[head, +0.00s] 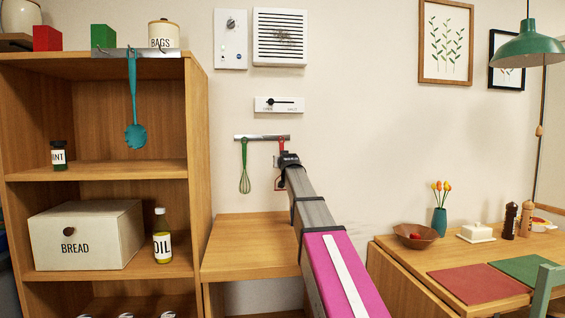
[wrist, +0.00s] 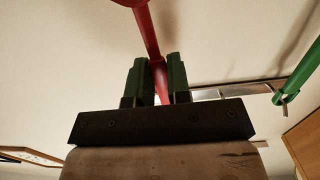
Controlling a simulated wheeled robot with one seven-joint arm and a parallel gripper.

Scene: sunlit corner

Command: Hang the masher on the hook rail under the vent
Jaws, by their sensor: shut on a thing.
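The red masher (head: 282,146) is upright at the right end of the hook rail (head: 249,137), on the wall below the white vent (head: 280,52). Its top overlaps the rail in the head view; I cannot tell whether it is on a hook. My gripper (head: 287,160) is shut on the masher's handle and hides part of it. In the wrist view the red handle (wrist: 148,35) runs between the green finger pads of my gripper (wrist: 157,80). The rail (wrist: 207,94) also shows there, behind and to the right.
A green whisk (head: 244,168) hangs on the rail's left part, close to the masher. A low wooden cabinet (head: 245,232) is below.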

